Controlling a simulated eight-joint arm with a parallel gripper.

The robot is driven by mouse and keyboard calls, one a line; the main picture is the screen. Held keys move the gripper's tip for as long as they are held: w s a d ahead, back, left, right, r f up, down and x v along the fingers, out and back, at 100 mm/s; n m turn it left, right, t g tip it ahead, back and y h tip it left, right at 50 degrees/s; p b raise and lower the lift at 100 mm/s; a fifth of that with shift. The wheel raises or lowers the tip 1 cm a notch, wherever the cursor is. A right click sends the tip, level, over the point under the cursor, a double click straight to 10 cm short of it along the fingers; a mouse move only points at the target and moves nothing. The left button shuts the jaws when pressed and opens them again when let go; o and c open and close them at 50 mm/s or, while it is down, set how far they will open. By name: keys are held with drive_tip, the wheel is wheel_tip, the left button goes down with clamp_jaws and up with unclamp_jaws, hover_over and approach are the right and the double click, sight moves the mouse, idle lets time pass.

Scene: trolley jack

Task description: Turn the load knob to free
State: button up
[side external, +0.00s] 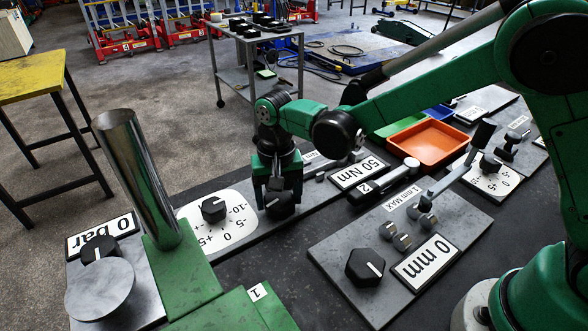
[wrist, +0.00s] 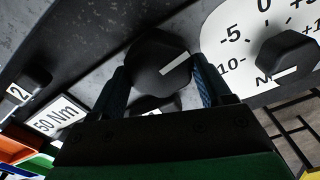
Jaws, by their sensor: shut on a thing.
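A black knob (side external: 280,207) with a white pointer line stands on a grey plate, between the round-scale dial and the 50 Nm display. My gripper (side external: 277,186) reaches down over it from above. In the wrist view the same knob (wrist: 160,62) sits between my two blue-grey fingers, and my gripper (wrist: 161,82) is shut on it. Its white line slants up to the right there. No label reading load or free is legible, so I cannot tell from lettering which knob is the load knob.
A dial knob (side external: 213,209) on a white scale is close beside my gripper. The 50 Nm display (side external: 360,172) is on the other side. A tall metal cylinder (side external: 137,180) stands at left. An orange tray (side external: 428,143) and a hexagonal knob (side external: 365,267) are at right.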

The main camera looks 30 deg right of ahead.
sight(276, 199)
drive_tip(key=n, duration=0.4)
drive_tip(key=shift+a+n, duration=0.1)
drive_tip(key=shift+n, duration=0.2)
drive_tip(key=n, duration=0.3)
drive_tip(key=shift+n, duration=0.3)
drive_tip(key=n, duration=0.4)
drive_tip(key=shift+a, duration=0.15)
drive_tip(key=shift+s+n, duration=0.1)
drive_tip(key=shift+n, duration=1.8)
drive_tip(key=o, duration=1)
drive_tip(key=shift+r, duration=2.85)
